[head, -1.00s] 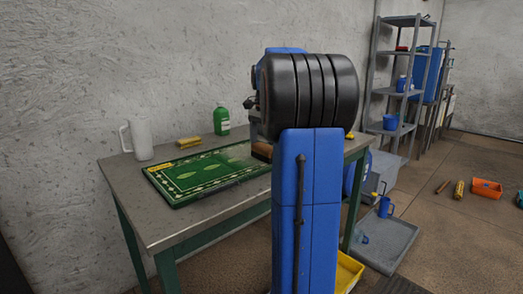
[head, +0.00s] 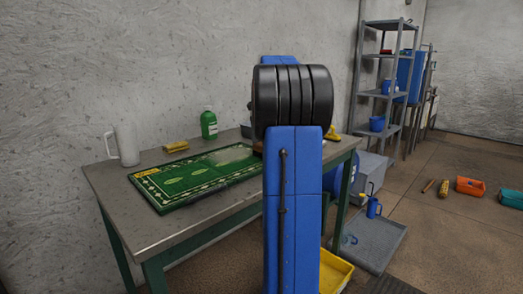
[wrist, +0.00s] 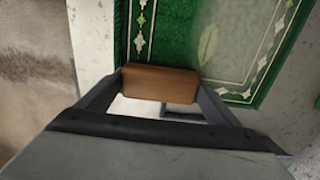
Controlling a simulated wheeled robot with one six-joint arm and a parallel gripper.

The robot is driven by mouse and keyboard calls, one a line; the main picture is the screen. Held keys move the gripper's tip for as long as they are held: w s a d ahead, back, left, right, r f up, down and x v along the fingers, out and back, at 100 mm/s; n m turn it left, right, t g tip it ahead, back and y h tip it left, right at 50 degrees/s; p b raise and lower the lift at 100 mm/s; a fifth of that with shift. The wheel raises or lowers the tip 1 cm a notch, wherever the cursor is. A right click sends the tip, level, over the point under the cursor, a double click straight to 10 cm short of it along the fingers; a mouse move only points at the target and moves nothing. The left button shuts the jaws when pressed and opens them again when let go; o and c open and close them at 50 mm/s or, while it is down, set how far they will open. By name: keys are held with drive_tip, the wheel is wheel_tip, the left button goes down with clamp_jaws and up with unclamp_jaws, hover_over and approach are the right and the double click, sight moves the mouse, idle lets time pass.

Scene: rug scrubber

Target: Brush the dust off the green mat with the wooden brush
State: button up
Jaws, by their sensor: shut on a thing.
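The green mat (head: 190,180) lies flat on the metal-topped table in the head view, with a pale ornamental border. A pale dusty patch (head: 232,154) shows toward its far right part. In the wrist view the mat (wrist: 180,42) fills the upper middle, with a greyish haze on it. My gripper (wrist: 160,90) is shut on the wooden brush (wrist: 160,83), a brown block held between both fingers at the mat's near edge. Whether the brush touches the mat cannot be told. In the head view my arm hides the gripper and most of the brush.
A yellow bin (head: 335,272) and a grey tray (head: 375,244) are on the floor to the right. The table's left front is clear.

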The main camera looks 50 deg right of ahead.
drive_tip(key=shift+d, duration=0.2)
drive_tip(key=shift+r, duration=2.25)
drive_tip(key=shift+w+a, duration=0.1)
